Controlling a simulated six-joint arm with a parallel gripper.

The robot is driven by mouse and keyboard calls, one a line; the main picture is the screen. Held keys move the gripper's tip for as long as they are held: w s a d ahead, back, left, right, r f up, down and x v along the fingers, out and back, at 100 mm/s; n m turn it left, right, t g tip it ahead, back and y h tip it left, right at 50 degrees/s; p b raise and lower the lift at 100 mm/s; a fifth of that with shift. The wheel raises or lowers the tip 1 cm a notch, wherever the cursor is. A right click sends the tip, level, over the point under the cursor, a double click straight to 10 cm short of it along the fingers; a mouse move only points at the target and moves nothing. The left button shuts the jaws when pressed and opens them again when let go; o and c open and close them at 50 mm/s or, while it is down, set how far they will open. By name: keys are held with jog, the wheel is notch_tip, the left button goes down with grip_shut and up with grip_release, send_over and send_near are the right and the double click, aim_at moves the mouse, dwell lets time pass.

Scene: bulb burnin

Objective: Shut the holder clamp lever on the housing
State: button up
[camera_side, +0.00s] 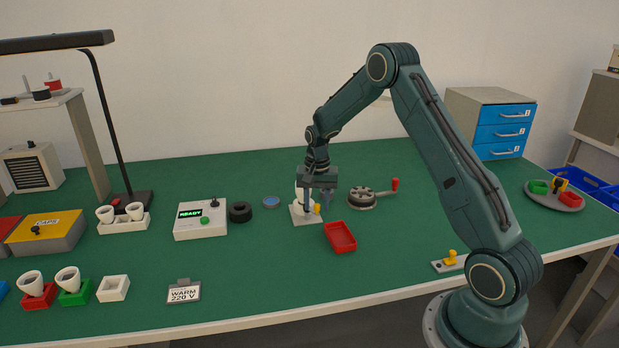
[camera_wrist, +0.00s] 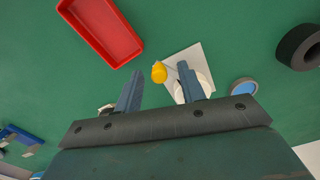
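The holder has a white square base plate (camera_side: 303,216), which also shows in the wrist view (camera_wrist: 205,60). A white housing (camera_side: 299,194) stands on it; in the wrist view the housing (camera_wrist: 203,88) is partly hidden behind the right finger. The clamp lever has a yellow knob (camera_side: 317,209) at the plate's right side; in the wrist view the knob (camera_wrist: 159,73) shows in the gap between the fingertips. My gripper (camera_side: 318,198) is open and points down just above the knob. I cannot tell whether either finger touches the knob.
A red tray (camera_side: 341,237) lies just in front and right of the holder. A round device with a red-handled crank (camera_side: 362,199) is to the right. A blue disc (camera_side: 271,201), a black ring (camera_side: 240,212) and the READY box (camera_side: 201,220) are left.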

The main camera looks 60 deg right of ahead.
notch_tip(320, 180, up, 14)
dwell(1.0)
jog(key=s+a+r+n+t, duration=0.3)
jog(key=s+a+r+n, duration=0.3)
jog(key=s+a+r, duration=0.8)
jog(key=s+a+f+n+t, duration=0.2)
jog(key=s+a+n, duration=0.4)
jog(key=s, duration=0.8)
jog(key=a+f, duration=0.1)
jog(key=a, duration=0.1)
jog(key=shift+a+t, duration=0.3)
jog(key=shift+a, duration=0.05)
